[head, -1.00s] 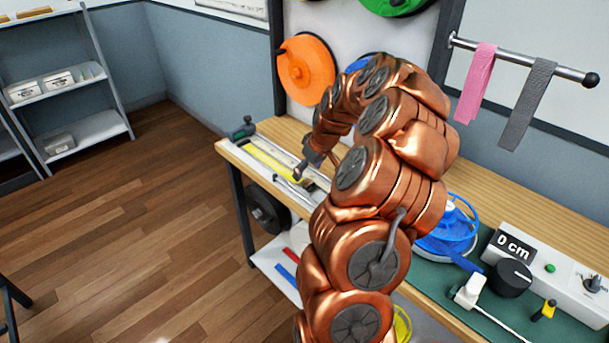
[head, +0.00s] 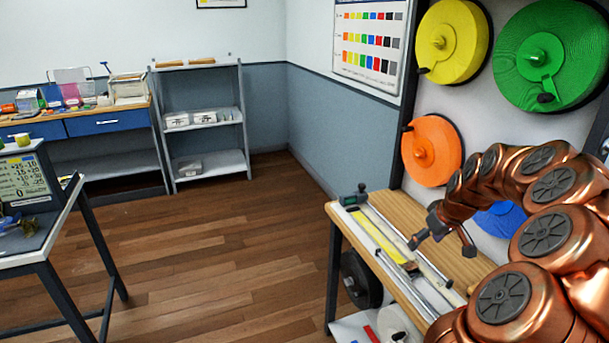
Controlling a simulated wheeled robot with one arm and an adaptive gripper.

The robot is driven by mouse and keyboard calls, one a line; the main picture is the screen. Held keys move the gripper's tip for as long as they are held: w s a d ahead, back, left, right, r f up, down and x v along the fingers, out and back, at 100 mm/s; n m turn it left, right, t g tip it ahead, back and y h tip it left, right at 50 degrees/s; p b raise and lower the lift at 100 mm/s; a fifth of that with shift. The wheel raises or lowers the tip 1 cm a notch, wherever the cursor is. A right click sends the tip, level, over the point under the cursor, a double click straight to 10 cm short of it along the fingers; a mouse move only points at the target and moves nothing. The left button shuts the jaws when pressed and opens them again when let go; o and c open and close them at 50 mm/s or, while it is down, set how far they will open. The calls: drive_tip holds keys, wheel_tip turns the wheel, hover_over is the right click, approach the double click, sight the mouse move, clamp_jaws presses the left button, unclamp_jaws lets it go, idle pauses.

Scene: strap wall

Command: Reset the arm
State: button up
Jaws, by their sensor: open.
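My copper-coloured arm curves in from the lower right of the head view and bends down toward the wooden workbench (head: 470,262). My gripper (head: 440,248) is at its end, dark grey, with its fingers spread apart and nothing seen between them. It is over the bench, close to a long metal measuring rail with a yellow strip (head: 378,238). I cannot tell whether the fingers touch the rail. My arm hides the right part of the bench and part of a blue spool (head: 500,220).
Orange (head: 431,150), yellow (head: 452,42) and green (head: 548,57) spools hang on the wall panel behind the bench. A grey shelf (head: 205,120) and a blue-drawer desk (head: 85,128) stand at the back. A dark-legged table (head: 40,250) is at the left. The wooden floor between is clear.

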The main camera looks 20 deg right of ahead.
drive_tip(key=s+a+r+n+g+y, duration=0.1)
drive_tip(key=s+a+r, duration=0.1)
drive_tip(key=a, duration=1)
drive_tip(key=s+a+r+n+g, duration=0.1)
drive_tip(key=s+a+r, duration=0.1)
drive_tip(key=a, duration=1)
drive_tip(key=s+a+g, duration=0.1)
drive_tip(key=s+a, duration=0.3)
drive_tip(key=s, duration=0.3)
drive_tip(key=s+a+f+m+g, duration=0.1)
drive_tip(key=s+a+g, duration=0.1)
drive_tip(key=s+a, duration=0.3)
drive_tip(key=s+a+g+h, duration=0.1)
drive_tip(key=s+a, duration=0.3)
drive_tip(key=s, duration=0.6)
drive_tip(key=shift+s+a+f+m, duration=0.15)
drive_tip(key=shift+s+f+m, duration=0.1)
drive_tip(key=shift+m, duration=0.15)
